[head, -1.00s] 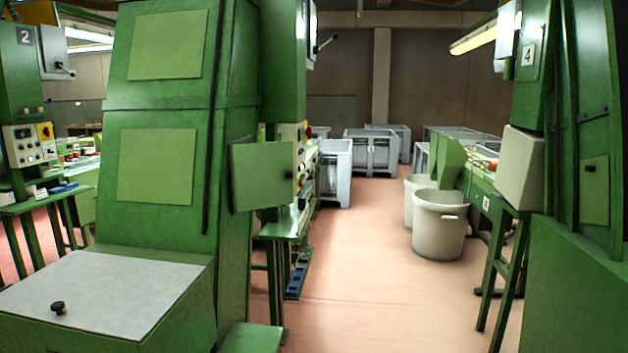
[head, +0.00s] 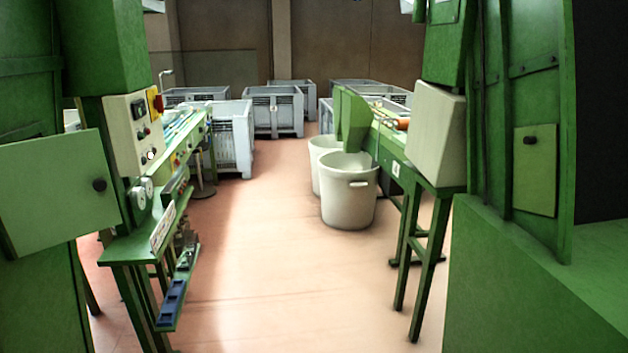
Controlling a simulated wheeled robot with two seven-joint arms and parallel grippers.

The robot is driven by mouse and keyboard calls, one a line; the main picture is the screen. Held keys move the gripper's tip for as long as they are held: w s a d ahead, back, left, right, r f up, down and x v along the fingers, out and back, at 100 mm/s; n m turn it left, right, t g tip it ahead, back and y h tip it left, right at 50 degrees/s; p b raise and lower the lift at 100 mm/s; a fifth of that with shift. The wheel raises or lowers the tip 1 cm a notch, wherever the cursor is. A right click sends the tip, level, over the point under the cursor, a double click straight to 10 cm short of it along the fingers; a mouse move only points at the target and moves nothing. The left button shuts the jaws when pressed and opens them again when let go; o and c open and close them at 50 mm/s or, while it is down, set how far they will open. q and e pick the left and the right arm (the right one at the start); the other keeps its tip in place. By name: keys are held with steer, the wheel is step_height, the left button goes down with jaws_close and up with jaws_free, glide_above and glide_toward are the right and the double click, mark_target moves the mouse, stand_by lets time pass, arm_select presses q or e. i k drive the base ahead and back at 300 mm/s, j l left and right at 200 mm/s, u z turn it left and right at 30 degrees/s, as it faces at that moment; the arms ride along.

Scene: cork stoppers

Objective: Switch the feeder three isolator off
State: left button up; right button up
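No switch marked as the feeder three isolator can be made out. On the left machine, a cream control panel (head: 134,134) carries several small dark knobs and buttons. A yellow plate with a red part (head: 155,103) sits at the panel's upper right edge; its setting is too small to tell. A green door (head: 55,190) with a black knob stands out in front of the left machine. Neither of my grippers is in view.
A pink floor aisle (head: 270,235) runs clear down the middle. A pale bin (head: 349,190) stands at its right side. Grey crates (head: 273,111) stand at the back. A green machine (head: 540,270) fills the right foreground, and a green stand (head: 150,252) juts in at left.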

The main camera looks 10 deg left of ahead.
mark_target(158, 104)
steer(key=i+l, duration=0.1)
steer(key=i, duration=2.1)
steer(key=j+u, duration=0.05)
steer(key=j, duration=0.05)
